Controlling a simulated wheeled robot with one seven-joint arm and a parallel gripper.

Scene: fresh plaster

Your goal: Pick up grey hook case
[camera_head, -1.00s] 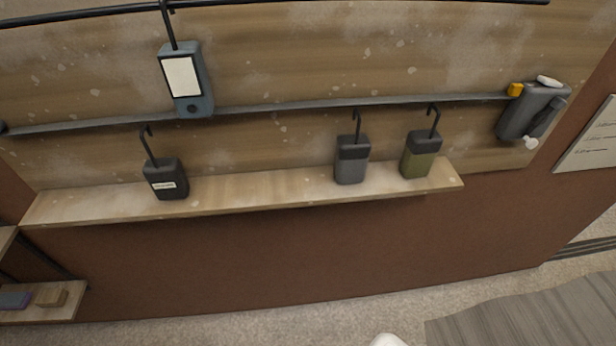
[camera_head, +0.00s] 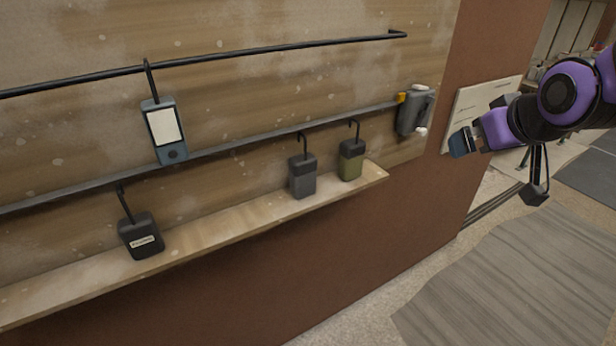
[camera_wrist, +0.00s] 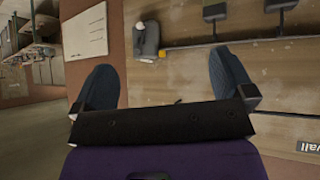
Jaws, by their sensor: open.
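The grey hook case (camera_head: 303,182), with a darker top and a black hook, is at the lower rail above the wooden shelf in the head view. I cannot tell whether its base touches the shelf. An olive hook case (camera_head: 351,165) is just right of it, and a black labelled hook case (camera_head: 141,238) is far left. My gripper (camera_head: 462,143) is at the right, well apart from the cases. In the wrist view my gripper (camera_wrist: 165,68) is open and empty, with blue fingers spread. The grey case (camera_wrist: 281,4) is partly cut off at the top edge there.
A blue-grey device with a white screen (camera_head: 164,131) hangs from the upper rail (camera_head: 230,52). A dark device (camera_head: 416,112) with a yellow part is mounted right of the cases. The shelf (camera_head: 220,228) juts out below. Open floor lies at the lower right.

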